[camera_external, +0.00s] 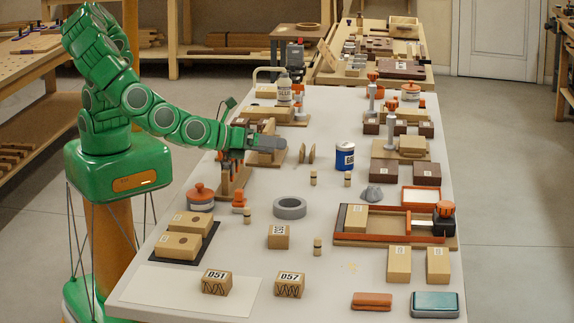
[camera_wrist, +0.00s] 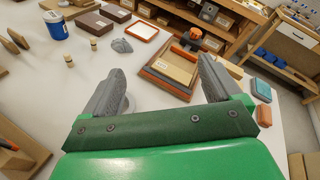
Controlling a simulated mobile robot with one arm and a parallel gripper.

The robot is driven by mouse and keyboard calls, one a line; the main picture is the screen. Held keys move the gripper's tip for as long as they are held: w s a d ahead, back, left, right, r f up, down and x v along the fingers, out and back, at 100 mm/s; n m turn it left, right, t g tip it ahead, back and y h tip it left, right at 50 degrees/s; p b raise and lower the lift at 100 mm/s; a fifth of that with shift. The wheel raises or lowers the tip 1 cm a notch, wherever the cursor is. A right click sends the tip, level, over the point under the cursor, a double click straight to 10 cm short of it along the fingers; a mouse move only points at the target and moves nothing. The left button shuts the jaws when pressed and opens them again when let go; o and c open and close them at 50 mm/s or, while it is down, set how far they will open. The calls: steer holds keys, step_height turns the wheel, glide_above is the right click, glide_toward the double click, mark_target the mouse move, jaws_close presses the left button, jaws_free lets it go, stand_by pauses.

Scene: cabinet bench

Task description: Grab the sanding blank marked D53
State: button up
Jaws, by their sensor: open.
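Several pale wooden blocks with white labels lie on the bench. The front ones read D51 (camera_external: 217,283) and D57 (camera_external: 290,285). A smaller labelled block (camera_external: 278,236) stands behind them; its turned label is too small to read surely. Two upright blocks (camera_external: 399,264) (camera_external: 438,265) at the right and two on a dark mat (camera_external: 178,245) at the left have unreadable labels. I cannot tell which block is D53. My gripper (camera_external: 272,143) is over the bench's left middle, open and empty.
An orange-framed fixture (camera_external: 385,240) holds a pale block (camera_external: 356,217). A blue can (camera_external: 345,156), grey tape ring (camera_external: 290,208), grey lump (camera_external: 372,194) and small wooden pegs stand mid-bench. A teal box (camera_external: 435,304) lies front right.

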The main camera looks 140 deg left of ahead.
steer(key=w+d+f+m+t+h, duration=0.2)
steer(key=w+d+f+m, duration=0.25)
steer(key=f, duration=0.45)
steer(key=m+h, duration=0.1)
steer(key=m, duration=0.3)
glide_toward(279, 230)
steer(key=shift+t, duration=0.3)
steer(key=x, duration=0.4)
steer(key=shift+s+a+r, duration=0.1)
steer(key=shift+s+a, duration=0.05)
steer(key=shift+a, duration=0.1)
steer(key=shift+h, duration=0.3)
steer(key=shift+f+x, duration=0.15)
steer(key=shift+x, duration=1.5)
steer(key=shift+f+x, duration=0.1)
steer(key=shift+x, duration=1.6)
steer(key=shift+w+a+f, duration=0.2)
steer(key=shift+w+a, duration=0.05)
steer(key=shift+a, duration=0.05)
steer(key=c, duration=1.1)
steer(key=shift+r, duration=0.1)
